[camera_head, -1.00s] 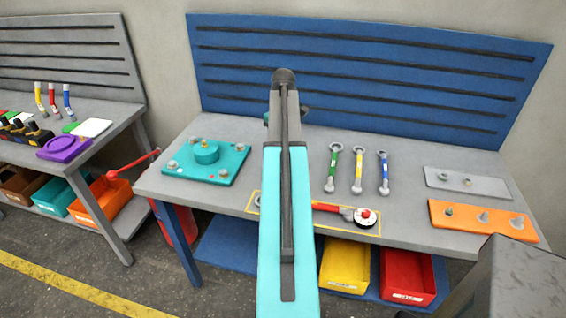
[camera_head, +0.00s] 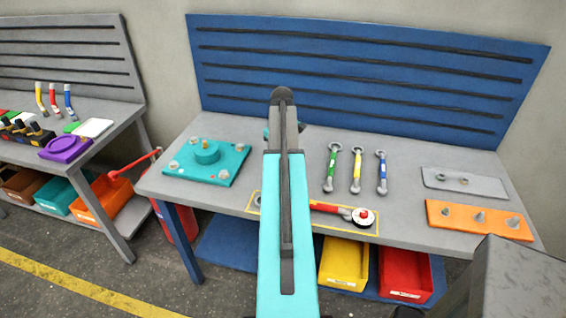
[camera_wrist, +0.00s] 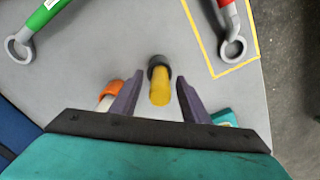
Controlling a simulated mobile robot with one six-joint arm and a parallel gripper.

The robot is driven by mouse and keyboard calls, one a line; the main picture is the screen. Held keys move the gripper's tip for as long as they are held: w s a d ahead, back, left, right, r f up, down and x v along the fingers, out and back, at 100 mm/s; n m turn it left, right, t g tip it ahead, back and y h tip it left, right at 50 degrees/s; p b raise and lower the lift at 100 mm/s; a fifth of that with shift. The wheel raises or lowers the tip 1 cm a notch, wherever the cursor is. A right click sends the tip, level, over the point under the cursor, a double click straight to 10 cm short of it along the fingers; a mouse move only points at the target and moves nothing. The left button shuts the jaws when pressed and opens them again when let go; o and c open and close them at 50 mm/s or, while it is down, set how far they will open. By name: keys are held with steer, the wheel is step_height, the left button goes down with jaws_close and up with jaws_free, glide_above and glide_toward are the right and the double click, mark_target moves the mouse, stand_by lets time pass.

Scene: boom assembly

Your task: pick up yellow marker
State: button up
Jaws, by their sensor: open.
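In the wrist view a yellow marker (camera_wrist: 159,86) with a dark end lies between the two fingers of my gripper (camera_wrist: 159,78). The fingers are open, one on each side, with a visible gap to the marker. I cannot tell how far below the fingertips it is. In the head view my own arm hides the gripper and the marker over the workbench (camera_head: 400,160).
A green wrench (camera_wrist: 40,22) and a red-handled wrench (camera_wrist: 231,28) inside a yellow outline lie nearby. An orange-and-white item (camera_wrist: 108,91) and a teal item (camera_wrist: 224,117) show beside the fingers. The blue pegboard (camera_head: 360,70) stands behind the bench.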

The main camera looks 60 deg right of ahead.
stand_by(0.3)
jaws_close()
steer(key=shift+r, duration=0.1)
steer(key=shift+r+b, duration=1.5)
steer(key=shift+r, duration=3.4)
